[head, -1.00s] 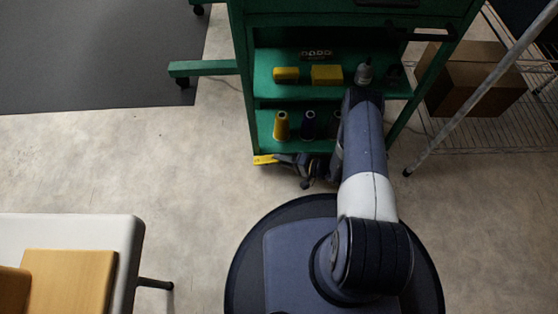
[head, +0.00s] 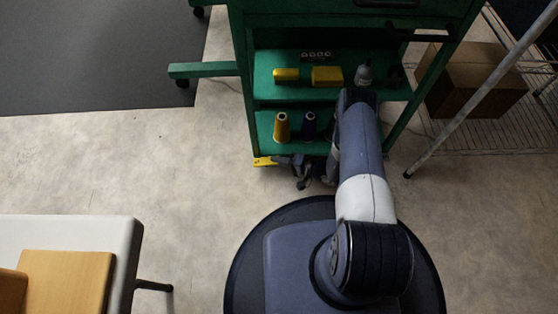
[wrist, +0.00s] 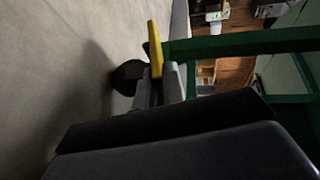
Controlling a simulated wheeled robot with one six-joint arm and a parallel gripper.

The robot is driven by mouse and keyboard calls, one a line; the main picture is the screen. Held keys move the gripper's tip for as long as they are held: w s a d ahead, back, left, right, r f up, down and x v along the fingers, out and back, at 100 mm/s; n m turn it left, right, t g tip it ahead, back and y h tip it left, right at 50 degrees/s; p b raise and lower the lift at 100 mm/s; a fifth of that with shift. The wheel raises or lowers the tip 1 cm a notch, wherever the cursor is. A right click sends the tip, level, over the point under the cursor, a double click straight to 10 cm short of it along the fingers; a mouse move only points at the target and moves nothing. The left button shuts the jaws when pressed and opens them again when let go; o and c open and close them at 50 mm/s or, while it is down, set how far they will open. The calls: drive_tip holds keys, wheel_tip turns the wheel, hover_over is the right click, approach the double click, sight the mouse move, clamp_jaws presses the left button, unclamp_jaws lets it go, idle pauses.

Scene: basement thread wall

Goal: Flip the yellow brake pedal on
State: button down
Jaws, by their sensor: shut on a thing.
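The yellow brake pedal (head: 264,161) is low at the front left corner of the green cart (head: 243,60), close to the floor. In the wrist view the pedal (wrist: 155,48) is a narrow yellow bar beside a dark caster wheel (wrist: 127,76). My gripper (head: 281,161) is down at the pedal's right end. In the wrist view its grey fingers (wrist: 160,78) are closed at the pedal's near end, which they partly hide. The exact contact and the pedal's tilt are hard to tell.
Cart shelves hold yellow boxes (head: 327,76), a yellow thread cone (head: 281,127) and a dark blue one (head: 308,125), just above my gripper. A wire rack with a cardboard box (head: 474,82) stands right. A white table (head: 125,235) is at lower left. The floor between is open.

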drive_tip(key=shift+f, duration=0.1)
drive_tip(key=shift+d+f+m+t+y, duration=0.15)
drive_tip(key=shift+f+m+t+y, duration=0.35)
drive_tip(key=shift+y, duration=0.6)
drive_tip(key=c, duration=1.5)
unclamp_jaws()
drive_tip(key=p+v, duration=0.1)
drive_tip(key=v, duration=0.9)
drive_tip(key=shift+s+d+p, duration=0.15)
drive_tip(key=shift+d+p, duration=0.15)
drive_tip(key=shift+d, duration=0.05)
drive_tip(key=shift+a, duration=0.1)
